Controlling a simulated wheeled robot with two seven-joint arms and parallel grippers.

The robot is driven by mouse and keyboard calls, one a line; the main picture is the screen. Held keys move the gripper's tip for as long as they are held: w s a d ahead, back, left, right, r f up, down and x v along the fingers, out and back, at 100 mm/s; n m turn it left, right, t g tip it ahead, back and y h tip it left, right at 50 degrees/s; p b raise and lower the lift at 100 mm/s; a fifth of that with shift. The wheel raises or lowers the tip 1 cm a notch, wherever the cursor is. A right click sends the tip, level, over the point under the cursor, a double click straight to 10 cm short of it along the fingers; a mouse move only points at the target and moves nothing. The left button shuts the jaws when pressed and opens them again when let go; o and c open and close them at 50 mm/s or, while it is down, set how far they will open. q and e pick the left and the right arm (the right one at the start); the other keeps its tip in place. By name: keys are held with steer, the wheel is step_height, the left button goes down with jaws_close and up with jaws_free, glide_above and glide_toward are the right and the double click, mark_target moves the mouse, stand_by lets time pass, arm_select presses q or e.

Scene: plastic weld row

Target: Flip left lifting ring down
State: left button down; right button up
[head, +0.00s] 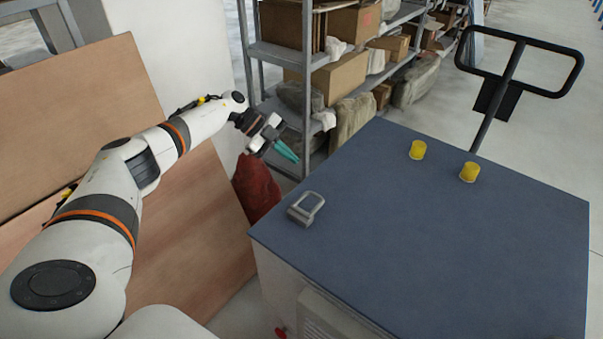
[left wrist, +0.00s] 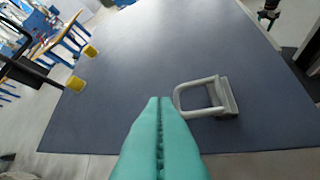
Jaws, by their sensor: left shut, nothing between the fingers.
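The left lifting ring (head: 318,204) is a grey metal loop on a small base near the left corner of a blue-grey cabinet top (head: 430,240). The loop seems tilted up from its base, but its exact angle is hard to tell. In the left wrist view the ring (left wrist: 183,101) lies just right of the fingertips. My left gripper (head: 290,153) has teal fingers, also seen in the left wrist view (left wrist: 160,106). They are shut together and empty, above and beyond the cabinet's left edge, apart from the ring.
Two yellow caps (head: 417,150) (head: 469,172) stand on the far part of the cabinet top. A black handle (head: 519,62) rises behind it. Shelving (head: 250,60) with boxes stands behind my left gripper, and wooden boards (head: 75,120) lean at left. The middle of the top is clear.

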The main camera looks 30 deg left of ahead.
arm_select(q)
steer(key=shift+v, duration=1.05)
arm_select(e)
steer(key=shift+a+f, duration=0.4)
steer(key=shift+a, duration=0.05)
arm_select(q)
steer(key=shift+w+d+r, duration=0.1)
steer(key=shift+r, duration=0.1)
